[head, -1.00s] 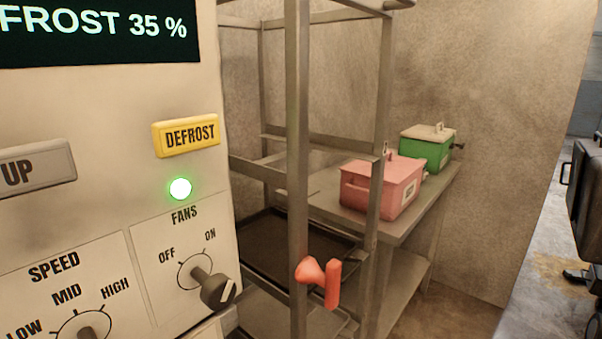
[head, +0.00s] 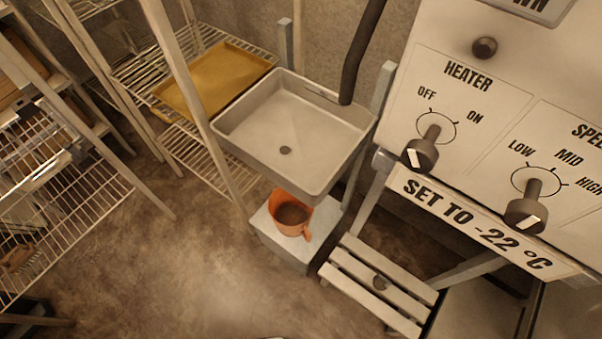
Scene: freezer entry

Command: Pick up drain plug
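My gripper is not in view.
An orange jug (head: 284,228) stands on a white block (head: 270,242) below the sink. A yellow tray (head: 205,85) lies on a wire rack. Wire shelving (head: 75,215) stands at left. A control panel (head: 455,110) fills the upper right. The floor (head: 150,265) at lower left is clear.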

